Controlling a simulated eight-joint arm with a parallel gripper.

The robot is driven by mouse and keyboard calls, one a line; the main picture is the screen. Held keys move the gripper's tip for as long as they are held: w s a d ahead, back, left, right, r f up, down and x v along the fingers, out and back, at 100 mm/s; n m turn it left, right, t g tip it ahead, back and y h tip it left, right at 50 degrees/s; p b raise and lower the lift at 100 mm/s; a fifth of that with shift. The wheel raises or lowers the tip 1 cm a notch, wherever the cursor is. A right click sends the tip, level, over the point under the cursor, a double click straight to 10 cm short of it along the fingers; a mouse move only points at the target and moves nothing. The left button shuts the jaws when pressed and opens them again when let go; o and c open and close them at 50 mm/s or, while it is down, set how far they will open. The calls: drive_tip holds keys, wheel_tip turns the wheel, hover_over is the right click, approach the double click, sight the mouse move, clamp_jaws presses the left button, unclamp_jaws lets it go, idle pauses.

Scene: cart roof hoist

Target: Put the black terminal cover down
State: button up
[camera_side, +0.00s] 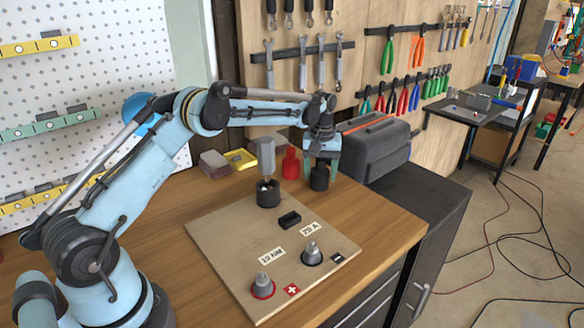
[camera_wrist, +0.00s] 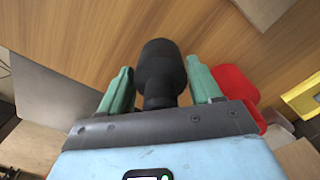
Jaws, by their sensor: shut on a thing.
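My gripper (camera_side: 321,164) points down over the wooden bench at the right, behind the terminal board. Its green fingers are shut on the black terminal cover (camera_side: 319,178), which hangs upright with its wide end low. The cover's foot is at or very near the bench top; I cannot tell whether it touches. In the wrist view the black cover (camera_wrist: 160,72) sits between the two fingers (camera_wrist: 161,92). A red terminal cover (camera_side: 291,164) stands just left of the gripper, and it also shows in the wrist view (camera_wrist: 236,88).
The terminal board (camera_side: 225,235) carries a red-ringed terminal (camera_side: 263,287), a black-ringed terminal (camera_side: 312,254) and a small black block (camera_side: 289,219). A grey tool (camera_side: 266,155) stands in a black holder (camera_side: 268,196). A yellow tray (camera_side: 240,159) and a dark toolbox (camera_side: 375,143) lie behind.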

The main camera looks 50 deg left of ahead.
drive_tip(key=o, duration=1.4)
drive_tip(key=shift+f, duration=0.1)
